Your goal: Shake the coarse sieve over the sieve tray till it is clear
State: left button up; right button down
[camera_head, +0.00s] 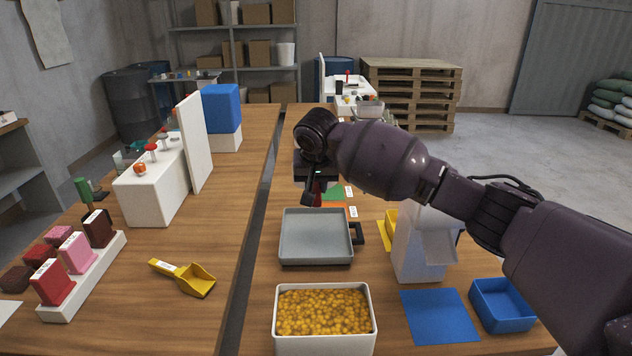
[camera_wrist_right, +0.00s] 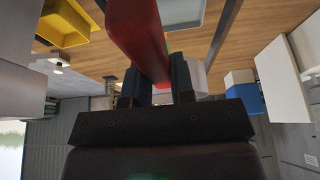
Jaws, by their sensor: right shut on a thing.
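My right gripper (camera_head: 316,187) hangs over the right-hand table, just behind the grey tray (camera_head: 288,238). It is shut on a red bar-shaped thing (camera_wrist_right: 138,35). In the right wrist view this red thing runs between the two dark fingers (camera_wrist_right: 157,85) and out past the top edge. Only a small red part (camera_head: 317,198) of it shows in the head view. I cannot tell whether it is the handle of the coarse sieve; no mesh or sieve rim is clear in either view. The grey tray looks empty. My left gripper is not in view.
A white bin of yellow-orange grains (camera_head: 324,312) stands in front of the tray. A black frame (camera_head: 358,235), a white container (camera_head: 418,250), a blue mat (camera_head: 440,317) and a blue bin (camera_head: 502,306) lie to the right. A yellow scoop (camera_head: 190,278) lies on the left table. A gap separates the tables.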

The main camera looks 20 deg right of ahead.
jog(key=shift+f, duration=1)
jog(key=shift+f+b, duration=0.75)
jog(key=shift+f, duration=6.05)
